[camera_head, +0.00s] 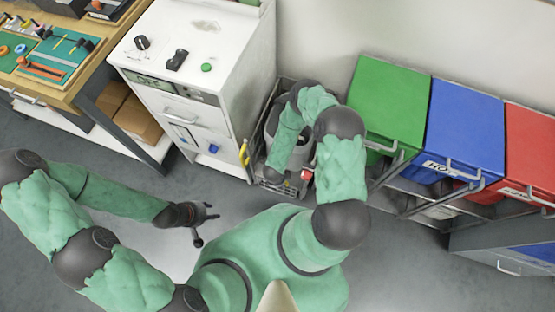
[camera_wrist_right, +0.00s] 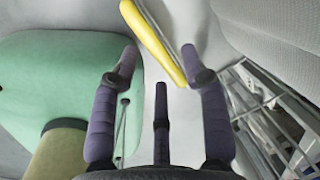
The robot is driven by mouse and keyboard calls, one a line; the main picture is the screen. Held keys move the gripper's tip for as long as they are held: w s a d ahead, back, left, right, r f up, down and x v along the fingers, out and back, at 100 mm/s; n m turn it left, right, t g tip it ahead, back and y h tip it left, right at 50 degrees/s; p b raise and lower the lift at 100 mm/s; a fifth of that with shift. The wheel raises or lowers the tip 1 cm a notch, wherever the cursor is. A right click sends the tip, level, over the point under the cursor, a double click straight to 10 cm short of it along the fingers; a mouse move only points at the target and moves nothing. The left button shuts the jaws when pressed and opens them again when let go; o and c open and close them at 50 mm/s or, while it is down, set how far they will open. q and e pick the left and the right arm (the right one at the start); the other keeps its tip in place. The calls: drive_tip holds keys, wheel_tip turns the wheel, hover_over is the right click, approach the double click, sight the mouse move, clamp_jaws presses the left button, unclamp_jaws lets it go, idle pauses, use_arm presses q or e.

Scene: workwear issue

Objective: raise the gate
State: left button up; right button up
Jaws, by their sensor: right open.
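I cannot surely tell which part is the gate. A yellow bar (camera_head: 244,152) shows at the right side of the white cabinet (camera_head: 215,70), near its lower front. It is large in the right wrist view (camera_wrist_right: 154,42), running slanted beyond my right gripper (camera_wrist_right: 162,63). That gripper's fingers are spread and empty; the bar lies ahead of and partly between the fingertips, and contact cannot be judged. In the head view the right fingers are hidden below the arm. My left gripper (camera_head: 207,215) is over bare floor, its fingers spread with nothing between them.
A wire-frame cart (camera_head: 272,183) stands right of the cabinet, partly under my right arm; its bars show in the wrist view (camera_wrist_right: 262,110). Green (camera_head: 388,100), blue (camera_head: 462,125) and red (camera_head: 530,150) bins line the wall. A wooden workbench (camera_head: 75,90) is at left.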

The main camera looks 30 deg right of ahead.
drive_tip(key=shift+w+d+f, duration=0.1)
drive_tip(key=shift+f, duration=0.2)
clamp_jaws()
drive_tip(key=shift+r, duration=0.15)
wheel_tip(320, 180, up, 17)
drive_tip(key=p, duration=1.3)
drive_tip(key=shift+w+r, duration=0.1)
